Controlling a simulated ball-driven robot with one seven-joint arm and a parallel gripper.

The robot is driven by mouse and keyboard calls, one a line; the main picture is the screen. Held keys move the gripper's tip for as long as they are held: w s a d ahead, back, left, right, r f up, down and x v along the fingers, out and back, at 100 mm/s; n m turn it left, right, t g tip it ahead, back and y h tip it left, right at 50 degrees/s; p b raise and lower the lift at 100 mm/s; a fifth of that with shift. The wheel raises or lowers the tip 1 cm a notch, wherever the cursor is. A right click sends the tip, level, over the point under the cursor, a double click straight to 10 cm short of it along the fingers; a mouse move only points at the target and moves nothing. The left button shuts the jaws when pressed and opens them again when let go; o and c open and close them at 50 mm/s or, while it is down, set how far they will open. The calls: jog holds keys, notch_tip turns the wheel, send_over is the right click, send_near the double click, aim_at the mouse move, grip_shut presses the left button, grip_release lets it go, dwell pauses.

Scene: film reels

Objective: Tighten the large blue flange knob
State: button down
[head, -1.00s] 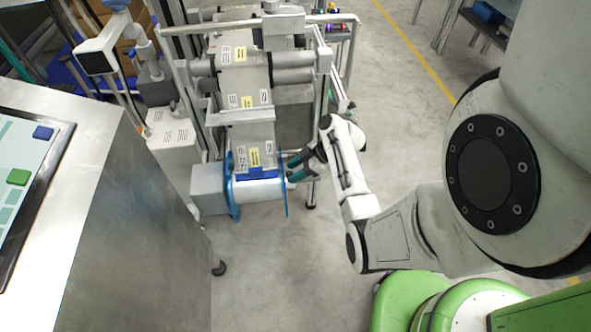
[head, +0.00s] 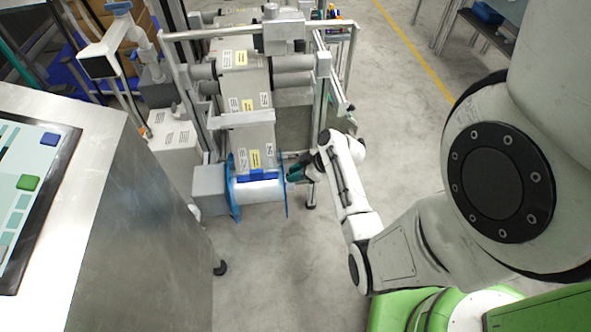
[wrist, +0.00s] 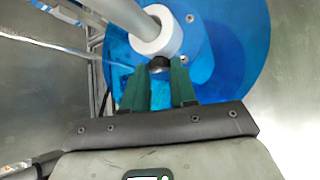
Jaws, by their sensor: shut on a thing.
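The blue flange (wrist: 222,50) is a large translucent disc in the wrist view, with a white hub (wrist: 158,34) and a metal shaft at its centre. In the head view the flange shows nearly edge-on (head: 286,196) at the right end of a white roll (head: 259,191). A small dark knob (wrist: 160,64) sits just below the hub, between my green fingertips. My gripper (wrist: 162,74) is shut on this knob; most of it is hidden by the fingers. In the head view my gripper (head: 294,172) reaches the flange from the right.
A second blue flange (head: 233,196) and a grey box (head: 209,190) are at the roll's left end. The metal frame with rollers (head: 294,71) stands behind. A steel console (head: 145,225) fills the left. The floor in front of the roll is clear.

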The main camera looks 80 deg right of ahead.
jog(key=c, duration=0.9)
grip_release()
